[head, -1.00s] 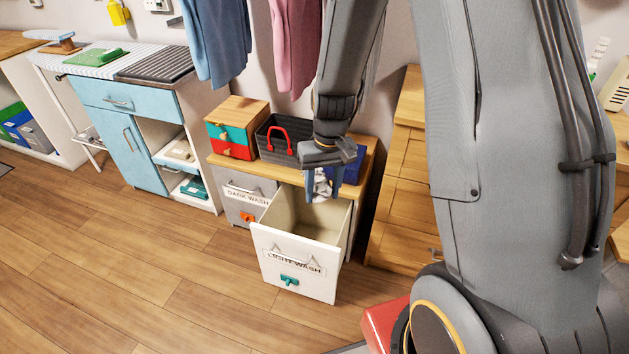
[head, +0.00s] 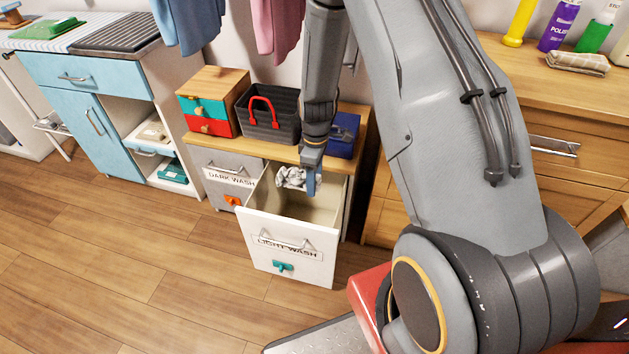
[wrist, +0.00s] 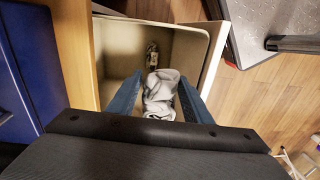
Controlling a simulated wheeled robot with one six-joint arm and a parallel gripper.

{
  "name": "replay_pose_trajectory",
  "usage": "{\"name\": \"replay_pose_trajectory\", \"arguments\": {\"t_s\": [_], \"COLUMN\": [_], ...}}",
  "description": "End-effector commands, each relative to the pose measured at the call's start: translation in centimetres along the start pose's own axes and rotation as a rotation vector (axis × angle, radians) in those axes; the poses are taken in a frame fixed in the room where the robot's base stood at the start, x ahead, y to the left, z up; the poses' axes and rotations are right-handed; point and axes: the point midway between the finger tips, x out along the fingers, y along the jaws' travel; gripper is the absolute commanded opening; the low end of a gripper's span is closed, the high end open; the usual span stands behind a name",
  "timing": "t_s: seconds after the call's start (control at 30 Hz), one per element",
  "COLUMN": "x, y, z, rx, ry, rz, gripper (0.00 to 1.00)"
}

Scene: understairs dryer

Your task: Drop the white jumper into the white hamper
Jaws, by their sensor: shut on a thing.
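The white jumper (head: 291,177) is a crumpled, pale grey-white bundle. It also shows between the blue fingers in the wrist view (wrist: 160,92). My gripper (head: 311,182) points down and is shut on it, over the opening of the white hamper (head: 292,247). In the wrist view my gripper (wrist: 159,98) has the jumper within the hamper's outline (wrist: 117,68). The hamper is pulled out, open at the top and labelled LIGHT WASH. I cannot tell how deep the jumper hangs. Part of it is hidden behind my fingers in the head view.
The closed DARK WASH hamper (head: 225,178) is left of the open one. On the cabinet top stand a dark basket (head: 268,118) with a red handle and a blue box (head: 343,136). A small brownish thing (wrist: 152,56) shows inside the hamper. Floor in front is clear.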

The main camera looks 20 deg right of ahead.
Motion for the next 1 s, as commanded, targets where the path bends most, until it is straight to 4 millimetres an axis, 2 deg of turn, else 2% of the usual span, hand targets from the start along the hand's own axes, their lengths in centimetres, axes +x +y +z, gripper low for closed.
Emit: {"name": "replay_pose_trajectory", "arguments": {"t_s": [0.5,0.83,0.87,0.97,1.0], "x": [5.2,5.4,5.4,5.4,5.4], "y": [0.3,0.3,0.3,0.2,0.2], "z": [-0.1,-0.1,-0.1,-0.1,-0.1], "rx": [0.003,0.003,0.003,0.002,0.002], "ry": [0.000,0.000,0.000,0.000,0.000], "rz": [-0.001,-0.001,-0.001,-0.001,-0.001], "gripper": [0.19,0.19,0.48,0.65,0.67]}}
